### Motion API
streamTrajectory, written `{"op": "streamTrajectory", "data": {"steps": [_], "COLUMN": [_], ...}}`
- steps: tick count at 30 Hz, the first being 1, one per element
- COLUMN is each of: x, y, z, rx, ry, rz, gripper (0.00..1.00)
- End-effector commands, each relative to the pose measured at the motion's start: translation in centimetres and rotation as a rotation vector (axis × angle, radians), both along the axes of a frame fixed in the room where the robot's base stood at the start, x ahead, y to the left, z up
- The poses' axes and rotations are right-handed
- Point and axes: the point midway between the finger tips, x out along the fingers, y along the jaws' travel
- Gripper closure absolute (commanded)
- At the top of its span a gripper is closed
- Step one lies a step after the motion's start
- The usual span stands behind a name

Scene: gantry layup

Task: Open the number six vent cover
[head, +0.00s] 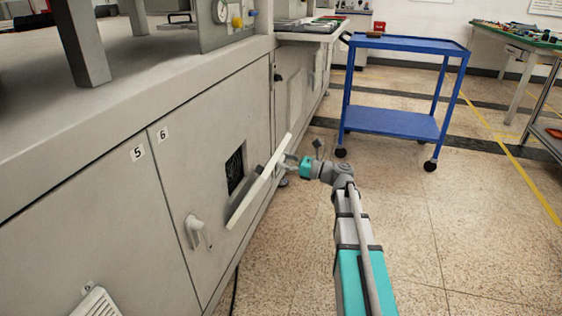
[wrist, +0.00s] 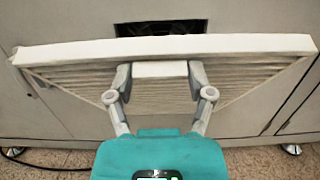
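The number six vent cover (head: 262,185) is a pale slatted panel on the cabinet door marked 6 (head: 163,134). It stands tilted out from the door, with a dark square opening (head: 235,170) behind it. In the wrist view the cover (wrist: 80,50) spans most of the picture, and the opening (wrist: 160,28) shows above its top edge. My gripper (head: 287,163) is at the cover's outer side. In the wrist view its fingers (wrist: 160,75) are against both sides of a pale tab on the cover, with no clear gap.
The door marked 5 (head: 138,152) is to the left, with another slatted vent (head: 97,303) low on it. A door handle (head: 196,231) sticks out left of the opening. A blue cart (head: 392,122) stands behind my arm.

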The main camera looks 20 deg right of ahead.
Motion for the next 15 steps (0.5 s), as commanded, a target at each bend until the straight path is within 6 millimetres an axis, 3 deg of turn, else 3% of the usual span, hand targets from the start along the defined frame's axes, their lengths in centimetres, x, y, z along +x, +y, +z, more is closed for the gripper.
{"op": "streamTrajectory", "data": {"steps": [1,5,15], "x": [0.3,0.27,0.16], "y": [-0.11,-0.03,0.12], "z": [0.04,0.04,0.02], "rx": [0.003,0.003,0.002], "ry": [0.0,0.0,0.0], "rz": [-0.006,-0.004,0.0], "gripper": [0.24,0.0,0.0]}}
